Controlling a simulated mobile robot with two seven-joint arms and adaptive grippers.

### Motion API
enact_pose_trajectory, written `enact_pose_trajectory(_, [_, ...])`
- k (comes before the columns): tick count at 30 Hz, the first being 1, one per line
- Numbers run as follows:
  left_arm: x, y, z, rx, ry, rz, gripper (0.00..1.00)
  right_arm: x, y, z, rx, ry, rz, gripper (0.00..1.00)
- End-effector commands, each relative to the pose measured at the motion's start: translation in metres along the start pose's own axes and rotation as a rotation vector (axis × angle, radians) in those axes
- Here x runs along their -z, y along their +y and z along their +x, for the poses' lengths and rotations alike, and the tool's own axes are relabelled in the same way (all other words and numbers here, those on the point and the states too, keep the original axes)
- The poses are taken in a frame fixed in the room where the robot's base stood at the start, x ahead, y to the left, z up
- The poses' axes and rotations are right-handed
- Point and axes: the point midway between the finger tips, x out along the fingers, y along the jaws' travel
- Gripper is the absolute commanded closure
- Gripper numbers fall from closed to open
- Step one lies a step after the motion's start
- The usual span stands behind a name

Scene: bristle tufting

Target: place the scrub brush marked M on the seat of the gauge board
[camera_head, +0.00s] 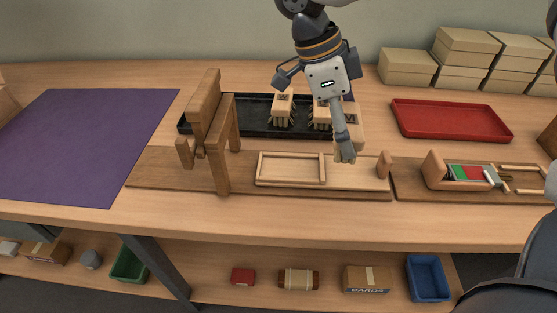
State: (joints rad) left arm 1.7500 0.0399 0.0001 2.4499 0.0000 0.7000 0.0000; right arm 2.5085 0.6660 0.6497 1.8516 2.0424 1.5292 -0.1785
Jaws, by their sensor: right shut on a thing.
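My right gripper (345,150) reaches down from the top centre and is shut on a wooden scrub brush (352,124), partly hidden behind the finger. A dark mark shows on the brush's face, too small to read surely. The held brush is above the right part of the gauge board (150,168), a brown wooden board with a wooden upright frame at its left. A light rectangular rimmed seat (290,182) on the board looks empty. Two more marked brushes, one at left (283,104) and one partly hidden by my gripper (321,114), stand in the black tray. My left gripper is not in view.
The black tray (255,128) lies behind the board. A wooden upright (223,150) rises left of the seat. An empty red tray (450,120) and cardboard boxes (465,48) are at right back. A purple mat (85,145) covers the left.

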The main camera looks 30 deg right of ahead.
Motion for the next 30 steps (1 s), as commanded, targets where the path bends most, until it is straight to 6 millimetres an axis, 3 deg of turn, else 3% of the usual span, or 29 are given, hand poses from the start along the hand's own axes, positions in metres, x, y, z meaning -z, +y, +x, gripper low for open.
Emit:
enact_pose_trajectory(9, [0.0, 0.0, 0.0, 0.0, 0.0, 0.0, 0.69, 0.043, 0.012, -0.008, -0.387, -0.005, 0.9, 0.35])
enact_pose_trajectory(15, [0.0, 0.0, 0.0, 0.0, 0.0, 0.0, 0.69, 0.058, 0.021, -0.015, -0.547, -0.004, 1.278, 0.35])
enact_pose_trajectory(18, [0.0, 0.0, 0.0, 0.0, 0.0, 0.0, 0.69, 0.059, 0.022, -0.016, -0.582, 0.0, 1.369, 0.35])
enact_pose_trajectory(20, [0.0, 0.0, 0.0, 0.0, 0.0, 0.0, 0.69, 0.051, 0.021, -0.016, -0.587, 0.006, 1.39, 0.35])
enact_pose_trajectory(22, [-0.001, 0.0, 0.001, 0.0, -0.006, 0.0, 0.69, 0.031, 0.017, -0.014, -0.586, 0.011, 1.395, 0.35])
enact_pose_trajectory(28, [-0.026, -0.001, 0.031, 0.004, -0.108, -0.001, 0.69, -0.043, 0.0, -0.003, -0.589, 0.027, 1.389, 0.35])
enact_pose_trajectory(30, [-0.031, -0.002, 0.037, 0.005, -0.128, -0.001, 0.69, -0.061, -0.003, 0.008, -0.59, 0.026, 1.39, 0.35])
